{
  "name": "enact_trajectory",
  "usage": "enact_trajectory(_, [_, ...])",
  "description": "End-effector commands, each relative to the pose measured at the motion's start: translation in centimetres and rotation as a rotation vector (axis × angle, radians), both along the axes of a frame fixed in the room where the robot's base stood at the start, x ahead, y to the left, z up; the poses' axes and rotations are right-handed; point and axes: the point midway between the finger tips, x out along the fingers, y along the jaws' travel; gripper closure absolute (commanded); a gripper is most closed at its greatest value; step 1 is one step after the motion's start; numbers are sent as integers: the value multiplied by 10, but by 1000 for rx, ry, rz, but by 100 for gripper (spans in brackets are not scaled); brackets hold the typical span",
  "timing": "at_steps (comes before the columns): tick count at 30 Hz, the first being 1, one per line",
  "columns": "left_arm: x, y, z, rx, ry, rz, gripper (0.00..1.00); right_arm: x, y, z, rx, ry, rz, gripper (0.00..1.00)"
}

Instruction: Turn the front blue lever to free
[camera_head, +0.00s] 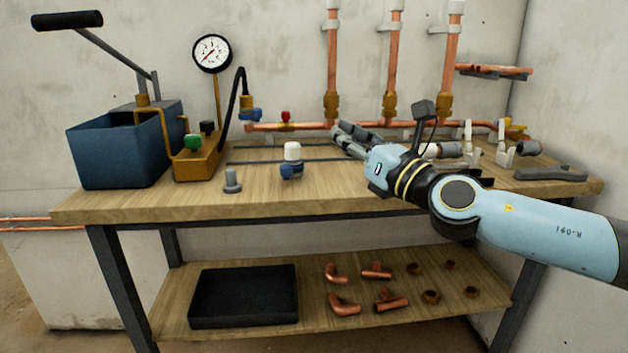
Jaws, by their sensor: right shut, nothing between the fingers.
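A blue part (290,171) with a white cap (292,151) stands toward the front of the wooden bench top, left of my right gripper. Another blue part (251,114) sits farther back at the hose end by the pipe. I cannot make out a lever position on either one. My right gripper (342,132) is shut and empty. It points left over the back of the bench, in front of the copper pipes, apart from the front blue part. My left gripper is out of view.
A blue tank (122,150) with a pump handle stands at the left, beside a brass block (200,160) and a gauge (212,53). A grey plug (232,181) stands near the front edge. Copper pipes (332,60) rise behind. The front middle of the bench (350,190) is clear.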

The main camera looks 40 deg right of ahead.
Motion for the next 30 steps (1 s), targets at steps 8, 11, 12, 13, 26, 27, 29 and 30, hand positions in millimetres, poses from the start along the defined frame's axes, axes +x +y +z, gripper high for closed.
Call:
enact_trajectory(8, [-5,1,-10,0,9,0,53,-53,14,-75,-179,230,149,100])
enact_trajectory(11, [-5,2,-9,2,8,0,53,-52,13,-79,-177,240,144,100])
enact_trajectory(12, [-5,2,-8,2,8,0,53,-49,13,-79,-176,238,142,100])
enact_trajectory(13, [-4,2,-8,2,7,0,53,-46,13,-79,-176,238,140,100])
enact_trajectory(26, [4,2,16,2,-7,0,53,35,28,-78,-174,233,141,100])
enact_trajectory(27, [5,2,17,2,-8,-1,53,42,29,-79,-174,234,141,100])
enact_trajectory(29, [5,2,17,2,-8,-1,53,53,31,-80,-175,234,142,100])
enact_trajectory(30, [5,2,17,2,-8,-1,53,59,32,-81,-174,235,143,100])
